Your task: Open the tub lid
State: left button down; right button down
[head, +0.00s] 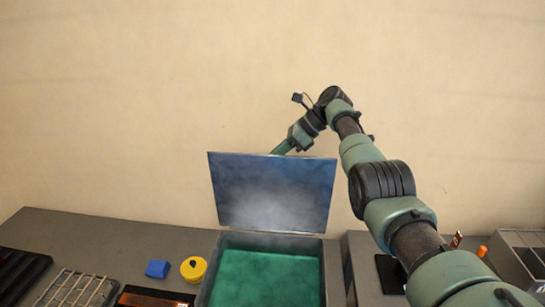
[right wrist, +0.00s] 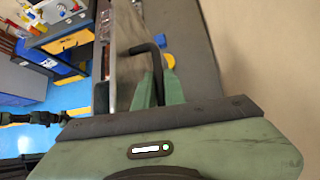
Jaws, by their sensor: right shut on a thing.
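The tub (head: 337,275) stands on the bench at the bottom middle of the head view, and its green inside shows. Its blue-grey lid (head: 272,190) stands raised, roughly upright, at the tub's back edge. My right arm reaches over from the right, and my right gripper (head: 283,148) is at the lid's top edge, its fingertips hidden behind the lid. In the right wrist view, the green fingers of my right gripper (right wrist: 160,88) are shut on the lid's black handle (right wrist: 155,58). The lid (right wrist: 124,50) is seen nearly edge-on there.
Left of the tub lie a yellow round piece (head: 193,269), a blue block (head: 157,268) and a rack with bars (head: 78,289). A grey divided bin (head: 518,252) and an orange item (head: 482,251) are at the right. The plain wall rises behind the bench.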

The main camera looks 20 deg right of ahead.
jog(key=shift+s+f, duration=0.15)
jog(key=shift+f, duration=0.15)
jog(key=c, duration=1.8)
grip_release()
jog(key=shift+o, duration=0.2)
jog(key=shift+w+d, duration=0.1)
jog(key=shift+w, duration=0.1)
jog(key=v, duration=0.7)
jog(key=shift+d+r, duration=0.25)
jog(key=shift+d, duration=0.05)
jog(key=shift+s, duration=0.1)
